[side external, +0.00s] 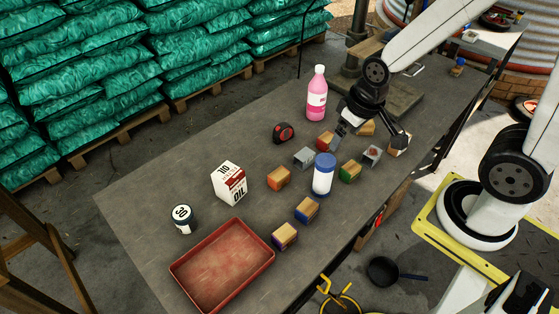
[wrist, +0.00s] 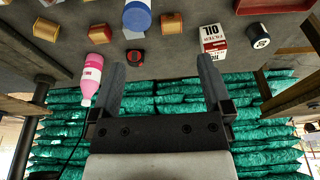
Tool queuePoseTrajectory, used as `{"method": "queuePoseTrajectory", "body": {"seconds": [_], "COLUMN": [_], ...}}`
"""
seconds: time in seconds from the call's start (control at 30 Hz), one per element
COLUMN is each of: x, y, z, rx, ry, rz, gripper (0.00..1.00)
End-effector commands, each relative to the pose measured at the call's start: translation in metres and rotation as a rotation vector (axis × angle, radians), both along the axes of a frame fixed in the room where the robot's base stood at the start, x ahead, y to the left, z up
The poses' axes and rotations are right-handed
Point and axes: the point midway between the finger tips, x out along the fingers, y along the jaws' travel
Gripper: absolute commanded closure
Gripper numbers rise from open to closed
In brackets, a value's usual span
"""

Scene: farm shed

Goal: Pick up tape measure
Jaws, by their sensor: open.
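The tape measure (side external: 283,132), small, black and red, lies on the grey table left of the pink bottle in the side view. In the wrist view the tape measure (wrist: 135,57) shows between my fingers, nearer the left one and beyond the tips. My gripper (side external: 370,136) is open above the right part of the table, to the right of the tape measure and clearly apart from it. In the wrist view my gripper (wrist: 160,70) has its fingers wide apart with nothing held.
The pink bottle (side external: 316,94) stands behind the tape measure. Several small blocks, a blue-capped white canister (side external: 323,175) and a grey block (side external: 303,157) stand nearby. The table behind the carton is clear.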

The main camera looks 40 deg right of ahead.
Motion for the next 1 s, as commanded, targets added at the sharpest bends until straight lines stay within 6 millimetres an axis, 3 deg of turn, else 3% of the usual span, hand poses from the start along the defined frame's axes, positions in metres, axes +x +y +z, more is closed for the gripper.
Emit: {"method": "queuePoseTrajectory", "body": {"seconds": [0.17, 0.37, 0.67, 1.0], "x": [0.005, 0.026, 0.083, 0.148], "y": [-0.001, -0.007, -0.023, -0.046], "z": [0.000, -0.004, -0.022, -0.056], "rx": [0.009, 0.054, 0.193, 0.390], "ry": [0.008, 0.048, 0.155, 0.283], "rz": [-0.027, -0.145, -0.464, -0.827], "gripper": [0.00, 0.00, 0.00, 0.00]}}
